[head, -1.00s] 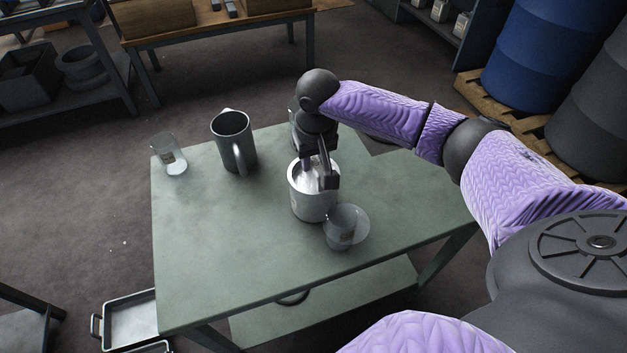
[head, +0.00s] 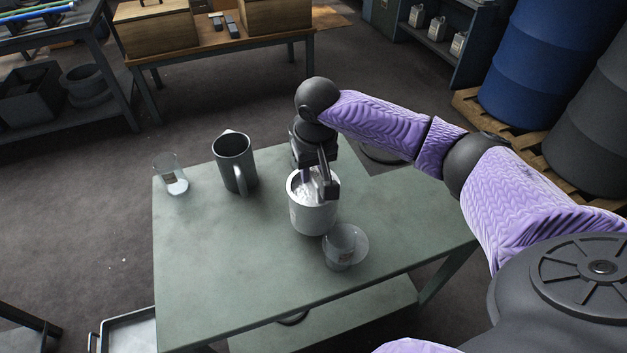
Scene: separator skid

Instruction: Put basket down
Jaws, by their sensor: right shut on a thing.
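My right gripper (head: 318,182) points down at the mouth of a pale metal round pot (head: 311,216) on the green table (head: 240,275). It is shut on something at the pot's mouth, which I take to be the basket. The basket's shape is mostly hidden by the fingers and the pot wall. The pot's bright inside shows around the fingers. The pot stands upright. My left gripper is out of view.
A dark grey jug (head: 233,163) and another clear beaker (head: 171,178) stand at the table's back left. The table's front left is bare.

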